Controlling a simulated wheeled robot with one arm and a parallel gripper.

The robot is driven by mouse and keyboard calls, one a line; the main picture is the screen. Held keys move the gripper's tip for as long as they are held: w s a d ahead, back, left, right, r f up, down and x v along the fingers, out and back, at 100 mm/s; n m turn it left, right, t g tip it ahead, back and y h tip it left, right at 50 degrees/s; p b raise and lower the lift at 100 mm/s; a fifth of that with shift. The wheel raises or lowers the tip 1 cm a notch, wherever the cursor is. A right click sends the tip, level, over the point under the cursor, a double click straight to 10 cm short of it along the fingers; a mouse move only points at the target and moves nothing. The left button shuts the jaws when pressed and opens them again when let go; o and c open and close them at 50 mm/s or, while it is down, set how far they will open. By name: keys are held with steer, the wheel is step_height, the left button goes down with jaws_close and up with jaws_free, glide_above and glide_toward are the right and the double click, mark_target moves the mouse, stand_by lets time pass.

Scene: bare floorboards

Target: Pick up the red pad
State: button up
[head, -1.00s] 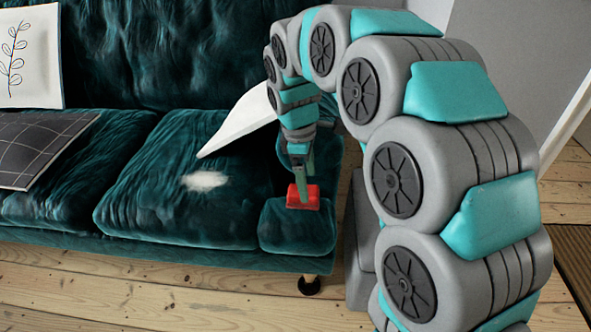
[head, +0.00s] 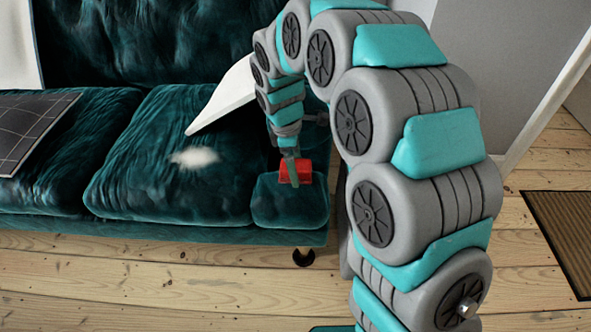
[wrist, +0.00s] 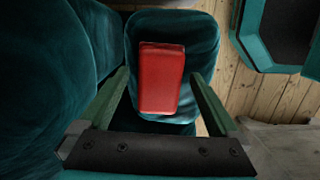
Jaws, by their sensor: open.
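The red pad (head: 302,171) is a small block lying on the front of the green sofa's armrest (head: 290,208). My gripper (wrist: 160,76) is open, with a finger on each side of the pad and a gap at both sides. In the head view my gripper (head: 291,170) overlaps the pad and partly hides it. How far the fingers are above the armrest is hard to tell.
Green seat cushions (head: 150,190) lie left of the armrest, with a white pointed cushion (head: 222,97) close to my arm. A dark checked cushion (head: 30,125) is at far left. Floorboards (head: 150,280) in front are clear. A brown mat (head: 565,235) lies at right.

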steer(key=c, duration=1.5)
